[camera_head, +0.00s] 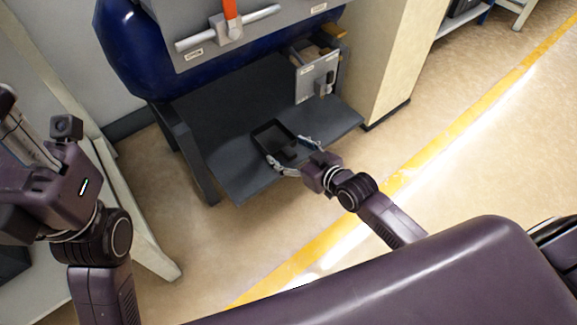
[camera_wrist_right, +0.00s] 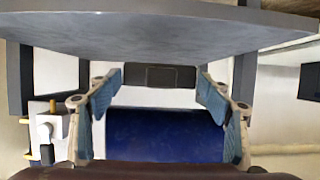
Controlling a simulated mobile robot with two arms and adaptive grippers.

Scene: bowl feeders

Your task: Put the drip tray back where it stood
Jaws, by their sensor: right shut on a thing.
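The drip tray (camera_head: 272,136) is a small dark rectangular tray at the front part of the grey table (camera_head: 225,110) below the blue machine. My right gripper (camera_head: 296,153) is shut on it, with one finger at each side of its near end.
The blue machine (camera_head: 130,50) with an orange lever (camera_head: 231,12) stands behind the table. A grey bracket plate (camera_head: 318,76) stands at the table's right side. A cream cabinet (camera_head: 388,60) is to the right. The table's left and middle are bare.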

